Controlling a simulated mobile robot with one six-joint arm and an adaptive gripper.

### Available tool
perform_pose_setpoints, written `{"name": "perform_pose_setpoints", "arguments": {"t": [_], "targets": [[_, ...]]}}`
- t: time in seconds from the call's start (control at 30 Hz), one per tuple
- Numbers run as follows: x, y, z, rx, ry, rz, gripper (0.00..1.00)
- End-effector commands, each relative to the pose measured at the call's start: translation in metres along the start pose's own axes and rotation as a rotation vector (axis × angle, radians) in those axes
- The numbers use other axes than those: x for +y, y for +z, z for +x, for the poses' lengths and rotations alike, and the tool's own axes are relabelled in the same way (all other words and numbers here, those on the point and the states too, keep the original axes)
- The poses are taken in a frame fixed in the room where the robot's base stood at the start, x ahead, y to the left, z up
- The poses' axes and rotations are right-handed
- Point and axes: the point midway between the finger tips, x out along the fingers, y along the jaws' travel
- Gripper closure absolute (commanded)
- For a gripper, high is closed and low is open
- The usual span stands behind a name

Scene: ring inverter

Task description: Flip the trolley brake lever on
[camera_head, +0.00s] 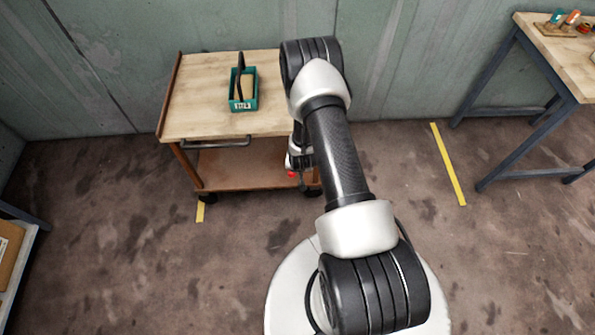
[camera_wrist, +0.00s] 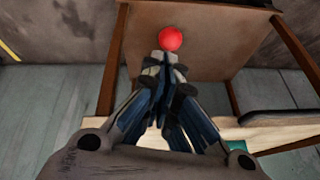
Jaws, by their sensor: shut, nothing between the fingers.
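The trolley (camera_head: 197,105) has a pale wood top, a brown lower shelf and brown posts. A red knob (camera_wrist: 170,39), which looks like the end of the brake lever, shows just beyond my fingertips in the wrist view. In the head view the red knob (camera_head: 292,174) is small, by the front right of the trolley below the top. My gripper (camera_wrist: 165,62) is shut and empty, its tips pointing at the knob. I cannot tell whether they touch it. The lever's shaft is hidden behind the fingers. In the head view my arm hides much of the gripper.
A green bin (camera_head: 243,103) stands on the trolley top, and a dark handle bar (camera_head: 215,143) runs along its front. A workbench (camera_head: 545,45) stands at the right. Yellow tape (camera_head: 448,165) marks the floor. The floor left of the trolley is clear.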

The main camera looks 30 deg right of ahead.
Motion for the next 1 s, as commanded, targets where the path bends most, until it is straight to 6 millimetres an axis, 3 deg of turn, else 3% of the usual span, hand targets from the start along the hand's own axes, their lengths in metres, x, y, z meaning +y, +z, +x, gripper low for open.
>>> {"name": "perform_pose_setpoints", "arguments": {"t": [0.03,0.1,0.4,1.0], "targets": [[0.004,0.017,-0.014,-0.02,0.006,-0.002,1.0],[0.006,0.027,-0.026,-0.019,0.005,-0.002,1.0],[0.012,0.057,-0.063,-0.015,0.005,-0.001,1.0],[0.014,0.062,-0.068,-0.014,0.004,0.0,1.0]]}}
